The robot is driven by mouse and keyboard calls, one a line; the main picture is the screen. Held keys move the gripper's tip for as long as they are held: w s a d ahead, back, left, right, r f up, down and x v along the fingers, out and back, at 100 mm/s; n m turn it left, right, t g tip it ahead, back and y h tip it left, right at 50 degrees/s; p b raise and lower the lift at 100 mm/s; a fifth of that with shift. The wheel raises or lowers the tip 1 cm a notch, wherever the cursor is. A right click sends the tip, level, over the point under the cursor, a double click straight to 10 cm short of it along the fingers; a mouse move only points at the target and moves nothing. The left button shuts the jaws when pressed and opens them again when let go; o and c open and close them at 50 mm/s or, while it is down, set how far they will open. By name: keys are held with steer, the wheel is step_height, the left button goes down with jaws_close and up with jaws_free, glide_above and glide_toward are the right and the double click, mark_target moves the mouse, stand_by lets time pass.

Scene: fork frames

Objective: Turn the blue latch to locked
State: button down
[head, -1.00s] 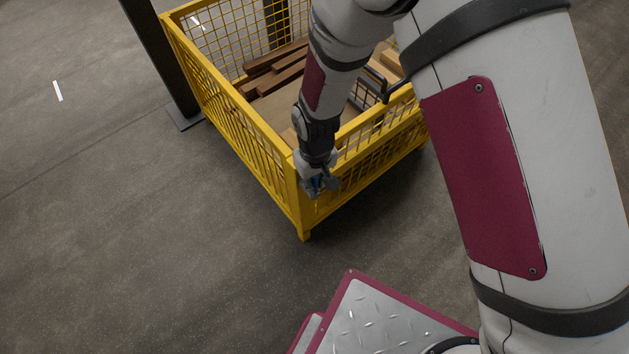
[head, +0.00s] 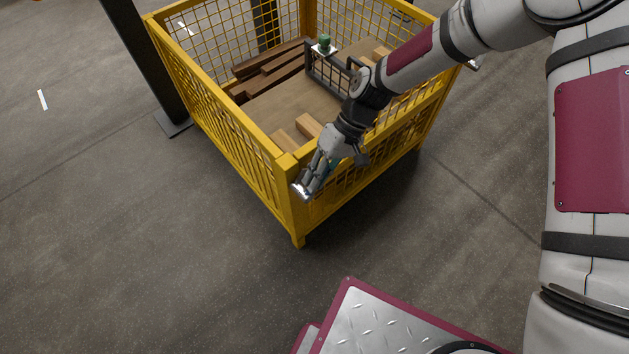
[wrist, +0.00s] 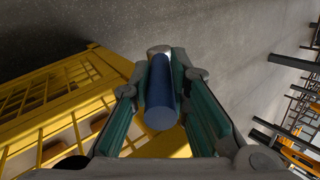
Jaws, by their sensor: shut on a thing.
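The blue latch (wrist: 160,105) shows in the wrist view as a blue rounded bar between my two teal finger pads. My gripper (wrist: 162,72) is shut on it, with a pad along each side. In the head view my gripper (head: 304,191) is at the near corner of the yellow mesh cage (head: 293,212), slanting down to the left. The latch is hidden there behind my fingers. A pale metal end shows at the far tip of the bar in the wrist view.
The cage holds dark beams (head: 268,64), light wooden blocks (head: 309,125) and a grey frame with a green top (head: 324,44). A dark post (head: 150,70) stands left of the cage. The floor in front is clear.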

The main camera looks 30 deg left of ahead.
steer(key=shift+w+d+f+g+y+b, duration=0.15)
steer(key=shift+w+f+g+y+b, duration=0.4)
steer(key=shift+g+b, duration=1.35)
steer(key=shift+w+d+f+g+y+b, duration=0.2)
steer(key=shift+f+g+y+b, duration=0.85)
steer(key=shift+b, duration=1.3)
steer(key=shift+w+d+f+g+y+b, duration=0.15)
steer(key=shift+w+f+g+y+b, duration=0.5)
steer(key=shift+g+b, duration=1.5)
steer(key=shift+s+f+h, duration=0.2)
steer(key=shift+s+h, duration=0.05)
steer(key=shift+s, duration=0.05)
steer(key=c, duration=1.5)
jaws_free()
steer(key=v, duration=1.2)
steer(key=shift+f, duration=0.15)
